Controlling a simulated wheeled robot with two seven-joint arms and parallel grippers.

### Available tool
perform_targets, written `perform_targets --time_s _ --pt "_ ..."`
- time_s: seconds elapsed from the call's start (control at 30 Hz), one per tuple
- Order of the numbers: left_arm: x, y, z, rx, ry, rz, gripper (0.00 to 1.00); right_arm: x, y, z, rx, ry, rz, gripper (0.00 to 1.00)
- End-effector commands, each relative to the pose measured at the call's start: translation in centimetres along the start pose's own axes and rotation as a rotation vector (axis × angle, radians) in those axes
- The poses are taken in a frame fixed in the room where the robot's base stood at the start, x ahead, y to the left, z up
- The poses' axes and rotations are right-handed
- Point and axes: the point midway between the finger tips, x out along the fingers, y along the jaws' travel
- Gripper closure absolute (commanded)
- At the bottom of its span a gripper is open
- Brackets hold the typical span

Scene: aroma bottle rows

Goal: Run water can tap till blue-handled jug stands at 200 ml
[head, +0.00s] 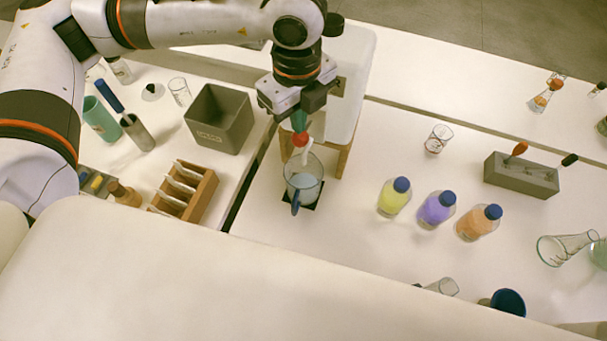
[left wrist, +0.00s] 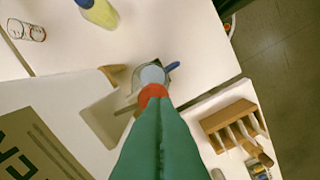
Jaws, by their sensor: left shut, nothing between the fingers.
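The clear jug (head: 306,171) with a blue handle (head: 295,205) stands on a dark square pad on the table, with pale liquid inside. I cannot read its level marks. The white water can (head: 352,62) stands behind it on a wooden stand. Its tap has a red part (head: 300,139) and a white spout over the jug. My left gripper (head: 299,122) is shut and empty, its green fingertips at the red part. In the left wrist view the fingers (left wrist: 154,108) overlap the red part (left wrist: 152,94); contact is unclear. The blue handle (left wrist: 172,66) shows beyond. My right gripper is out of view.
Yellow, purple and orange bottles (head: 394,198) stand right of the jug, near a small beaker (head: 438,139). A grey bin (head: 219,119) and a wooden rack (head: 186,192) are on the left. A grey holder (head: 521,176) is farther right.

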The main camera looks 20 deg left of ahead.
Motion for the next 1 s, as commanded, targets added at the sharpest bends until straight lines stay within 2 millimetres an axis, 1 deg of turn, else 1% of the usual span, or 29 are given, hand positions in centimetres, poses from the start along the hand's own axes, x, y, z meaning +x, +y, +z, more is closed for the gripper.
perform_targets --time_s 0.47,1.0 --pt "0.1 0.0 0.0 0.0 0.0 0.0 1.0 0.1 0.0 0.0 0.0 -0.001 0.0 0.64" --pt "1.1 0.0 0.0 0.0 0.0 0.0 1.0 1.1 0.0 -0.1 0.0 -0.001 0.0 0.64"
